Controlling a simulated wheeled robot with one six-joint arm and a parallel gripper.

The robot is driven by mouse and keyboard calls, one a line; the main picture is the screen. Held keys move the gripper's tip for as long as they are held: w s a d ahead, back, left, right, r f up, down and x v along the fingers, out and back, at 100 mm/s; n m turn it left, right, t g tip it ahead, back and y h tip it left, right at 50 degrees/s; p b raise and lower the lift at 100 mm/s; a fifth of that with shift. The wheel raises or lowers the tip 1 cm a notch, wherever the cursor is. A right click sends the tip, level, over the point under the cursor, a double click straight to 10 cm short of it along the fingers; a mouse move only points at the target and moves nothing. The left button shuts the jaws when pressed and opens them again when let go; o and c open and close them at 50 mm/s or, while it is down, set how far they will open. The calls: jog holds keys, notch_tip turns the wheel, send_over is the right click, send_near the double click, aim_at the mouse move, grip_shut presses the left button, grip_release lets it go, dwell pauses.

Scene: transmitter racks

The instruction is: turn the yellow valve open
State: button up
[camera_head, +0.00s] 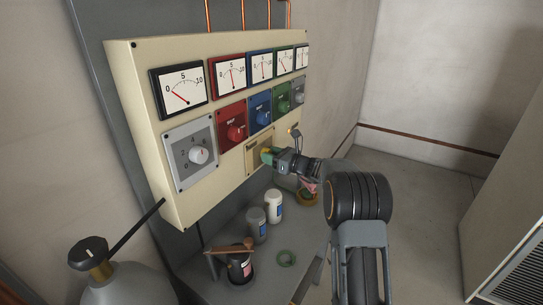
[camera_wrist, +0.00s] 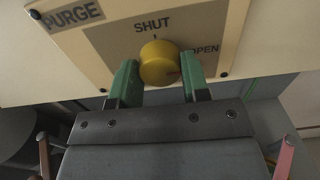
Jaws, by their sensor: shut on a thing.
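The yellow valve (camera_wrist: 160,62) is a round knob on a tan plate marked PURGE (camera_wrist: 72,14), with SHUT printed above it and OPEN to its right. A small red mark on the knob shows at its lower right, below the OPEN label. My gripper (camera_wrist: 157,78) has its green fingers on the left and right sides of the knob, shut on it. In the head view my gripper (camera_head: 268,156) reaches the plate (camera_head: 257,146) low on the cream panel. There the knob is mostly hidden by the fingers.
The cream panel (camera_head: 150,120) carries gauges (camera_head: 182,87) and red (camera_head: 236,132), blue and green knobs above the valve. A gas cylinder (camera_head: 115,288) stands at lower left.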

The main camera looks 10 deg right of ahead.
jog(key=o, duration=0.9)
jog(key=b+v, duration=0.3)
jog(key=v, duration=1.1)
jog(key=shift+a+b, duration=0.1)
jog(key=shift+b, duration=0.25)
